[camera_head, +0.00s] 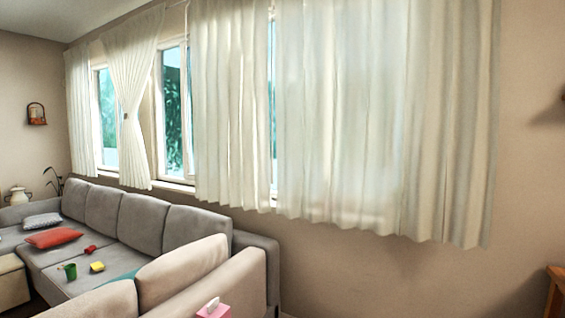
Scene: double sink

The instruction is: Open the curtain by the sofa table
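A white pleated curtain (340,120) hangs over the right window and covers most of it. To its left hangs another white curtain panel (228,100), with a narrow strip of window glass (272,110) showing between the two. Further left, one curtain (131,90) is gathered at its middle, and another (79,110) hangs at the far left; windows show beside them. No sofa table can be made out for certain. Neither of my grippers is in view.
A grey sectional sofa (140,225) stands below the windows, with a red cushion (55,237), a grey cushion (41,221), a green cup (70,272) and a yellow item (97,267) on it. A pink tissue box (213,311) is at the bottom. A wooden furniture edge (556,290) shows at right.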

